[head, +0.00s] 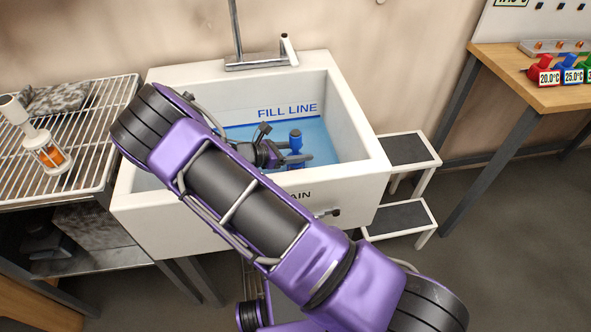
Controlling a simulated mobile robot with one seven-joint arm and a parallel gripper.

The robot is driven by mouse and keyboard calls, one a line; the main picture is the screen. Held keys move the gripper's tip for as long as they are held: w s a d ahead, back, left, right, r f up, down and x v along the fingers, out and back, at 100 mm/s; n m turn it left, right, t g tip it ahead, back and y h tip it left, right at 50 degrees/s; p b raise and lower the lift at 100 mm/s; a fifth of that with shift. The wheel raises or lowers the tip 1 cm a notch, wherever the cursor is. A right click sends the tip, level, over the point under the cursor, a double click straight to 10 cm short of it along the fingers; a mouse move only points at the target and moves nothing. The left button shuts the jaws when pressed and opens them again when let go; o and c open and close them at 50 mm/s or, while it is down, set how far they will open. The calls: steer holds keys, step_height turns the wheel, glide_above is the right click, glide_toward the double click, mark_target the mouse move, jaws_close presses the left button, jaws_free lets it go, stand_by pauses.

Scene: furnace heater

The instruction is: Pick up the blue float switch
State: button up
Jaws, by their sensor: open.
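The blue float switch (295,140) stands upright in the white sink (366,138), in or just above the blue water, right of the middle. It is a small blue cylinder with a darker top. My gripper (296,157) is down inside the sink and open. Its dark fingers point right, and they appear to lie around or beside the float switch; I cannot tell whether they touch it. My purple arm crosses the sink from the lower right and hides its left part and much of its front wall.
A faucet (262,62) rises over the sink's back rim. A wire rack (92,130) with a bottle-like item (46,152) stands at the left. A two-step stool (408,150) is close on the right. A wooden table (540,92) with coloured, temperature-labelled items stands at the far right.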

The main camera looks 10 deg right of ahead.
steer(key=shift+x, duration=0.85)
jaws_close()
stand_by(0.8)
